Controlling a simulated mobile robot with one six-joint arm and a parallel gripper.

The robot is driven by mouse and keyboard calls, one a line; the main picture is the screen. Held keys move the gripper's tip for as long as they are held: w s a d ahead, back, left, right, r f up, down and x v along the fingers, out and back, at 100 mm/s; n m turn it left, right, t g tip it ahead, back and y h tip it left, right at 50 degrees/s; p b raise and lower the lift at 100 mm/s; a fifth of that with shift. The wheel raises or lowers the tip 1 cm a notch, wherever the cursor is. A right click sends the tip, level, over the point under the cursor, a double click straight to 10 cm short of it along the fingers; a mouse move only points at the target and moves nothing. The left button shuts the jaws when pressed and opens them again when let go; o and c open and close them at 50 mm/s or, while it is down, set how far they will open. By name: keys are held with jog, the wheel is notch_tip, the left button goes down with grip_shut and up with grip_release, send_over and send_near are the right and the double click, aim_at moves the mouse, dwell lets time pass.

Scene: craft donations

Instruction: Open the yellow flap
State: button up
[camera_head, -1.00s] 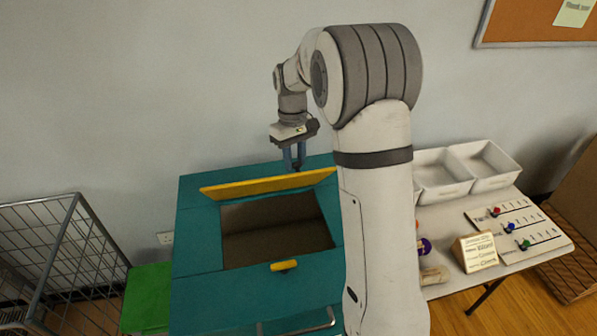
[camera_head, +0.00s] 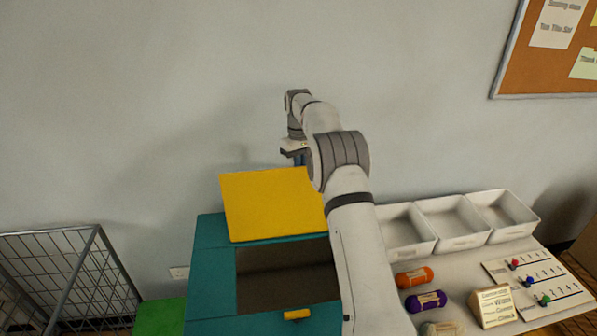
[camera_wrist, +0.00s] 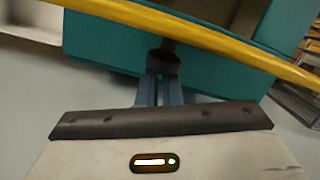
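The yellow flap (camera_head: 270,205) stands raised at the back of the teal donation box (camera_head: 215,262), its broad face toward the head camera. The box's opening (camera_head: 285,270) shows dark below it. My gripper (camera_head: 299,159) is behind and above the flap's top edge, partly hidden by my arm. In the wrist view the flap (camera_wrist: 215,42) crosses as a yellow band seen nearly edge-on. There my gripper's blue fingers (camera_wrist: 163,65) are close together, their dark tips meeting, with nothing seen held. Contact with the flap cannot be told.
A small yellow tab (camera_head: 297,315) sits on the box's front rim. A wire cage (camera_head: 65,275) and a green surface (camera_head: 160,318) lie left. White trays (camera_head: 455,220), orange yarn (camera_head: 414,278), purple yarn (camera_head: 425,301) and a sign (camera_head: 493,306) are on the table right.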

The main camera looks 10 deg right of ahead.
jog(key=shift+o, duration=0.7)
jog(key=shift+d, duration=0.55)
jog(key=shift+o, duration=0.7)
jog(key=o, duration=0.3)
jog(key=shift+s+a+r, duration=0.1)
jog(key=shift+a+r, duration=0.05)
jog(key=shift+a, duration=0.3)
jog(key=o, duration=0.3)
jog(key=shift+d, duration=0.25)
jog(key=shift+o, duration=0.3)
jog(key=shift+a, duration=0.15)
